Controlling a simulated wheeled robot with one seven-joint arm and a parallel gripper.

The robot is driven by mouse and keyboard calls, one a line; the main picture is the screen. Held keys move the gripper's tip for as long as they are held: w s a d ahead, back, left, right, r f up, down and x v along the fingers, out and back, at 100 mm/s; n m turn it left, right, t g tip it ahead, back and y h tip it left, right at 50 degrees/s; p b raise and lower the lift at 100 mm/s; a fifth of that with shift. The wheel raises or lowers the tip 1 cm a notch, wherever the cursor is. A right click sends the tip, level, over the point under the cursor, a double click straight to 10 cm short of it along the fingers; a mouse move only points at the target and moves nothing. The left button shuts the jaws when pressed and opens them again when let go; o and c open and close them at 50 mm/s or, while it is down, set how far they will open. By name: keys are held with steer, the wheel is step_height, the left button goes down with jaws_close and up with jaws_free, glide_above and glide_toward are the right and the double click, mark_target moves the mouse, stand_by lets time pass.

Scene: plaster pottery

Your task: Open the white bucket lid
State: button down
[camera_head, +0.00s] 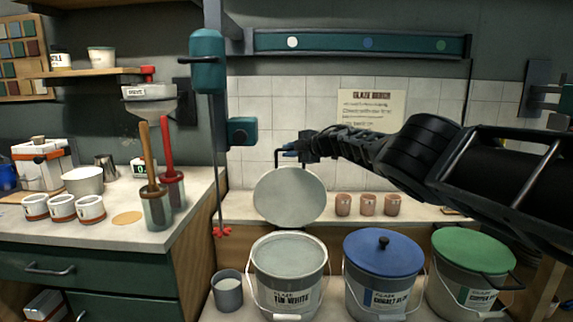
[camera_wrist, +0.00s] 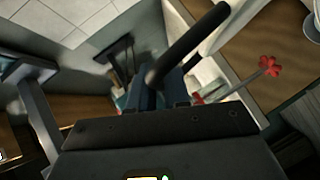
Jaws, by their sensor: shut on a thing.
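The white bucket (camera_head: 288,282), labelled TIN WHITE, stands at the front centre in the head view. Its top shows a pale grey round surface inside the rim. Its round pale lid (camera_head: 290,196) stands nearly upright above and behind the rim, its flat face toward the head camera. I cannot tell whether the lid touches the bucket. My gripper (camera_head: 294,150) is at the lid's top edge, shut on the dark lid handle (camera_head: 277,156). In the wrist view the dark handle bar (camera_wrist: 190,44) runs up from between my blue-padded fingers (camera_wrist: 165,92).
A blue-lidded bucket (camera_head: 383,282) and a green-lidded bucket (camera_head: 468,280) stand to the right. A small grey cup (camera_head: 228,292) is at the left. Several terracotta cups (camera_head: 367,205) stand behind on the shelf. A vertical rod with a red end (camera_head: 221,232) hangs left of the lid.

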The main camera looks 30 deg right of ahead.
steer(key=shift+w+b, duration=0.25)
steer(key=shift+b, duration=0.3)
steer(key=c, duration=1.2)
jaws_free()
steer(key=shift+d, duration=0.1)
steer(key=shift+r, duration=0.1)
